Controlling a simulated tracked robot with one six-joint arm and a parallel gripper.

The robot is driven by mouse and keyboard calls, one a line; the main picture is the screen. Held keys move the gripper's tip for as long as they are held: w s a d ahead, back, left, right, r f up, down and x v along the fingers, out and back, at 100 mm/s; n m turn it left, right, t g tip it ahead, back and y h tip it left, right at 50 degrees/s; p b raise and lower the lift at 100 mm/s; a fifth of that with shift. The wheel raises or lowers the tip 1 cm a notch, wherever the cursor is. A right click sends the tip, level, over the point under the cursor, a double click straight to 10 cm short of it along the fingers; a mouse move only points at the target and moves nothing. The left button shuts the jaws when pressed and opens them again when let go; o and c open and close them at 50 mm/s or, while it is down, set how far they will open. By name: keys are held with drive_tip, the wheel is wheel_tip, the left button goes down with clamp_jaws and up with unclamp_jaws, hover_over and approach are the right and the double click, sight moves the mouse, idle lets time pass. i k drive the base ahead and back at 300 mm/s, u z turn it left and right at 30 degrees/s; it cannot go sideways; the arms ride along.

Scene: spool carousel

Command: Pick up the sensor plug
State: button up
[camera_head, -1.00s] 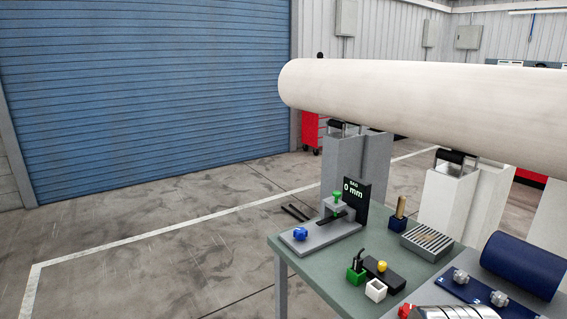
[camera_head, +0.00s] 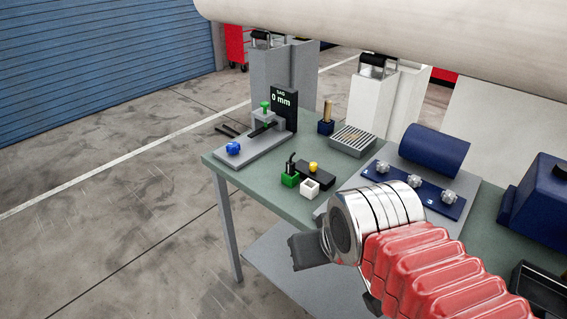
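A white square socket (camera_head: 310,189) with an open top sits just right of the green block. My gripper (camera_head: 308,251) shows as a dark part beyond the silver wrist of my red arm, in front of the bench's near edge and well apart from the plug. Its fingers are not clear, so I cannot tell whether it is open.
A black box with a yellow knob (camera_head: 313,167) lies behind the socket. A gauge reading "0 mm" (camera_head: 284,107) stands at the back left of the green bench (camera_head: 234,180). A blue roller (camera_head: 435,150) is to the right, and a large pale cylinder (camera_head: 400,28) hangs over the back.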

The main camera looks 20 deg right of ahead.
sight(289, 164)
drive_tip(key=u, duration=1.2)
drive_tip(key=i, duration=0.75)
drive_tip(key=u, duration=0.7)
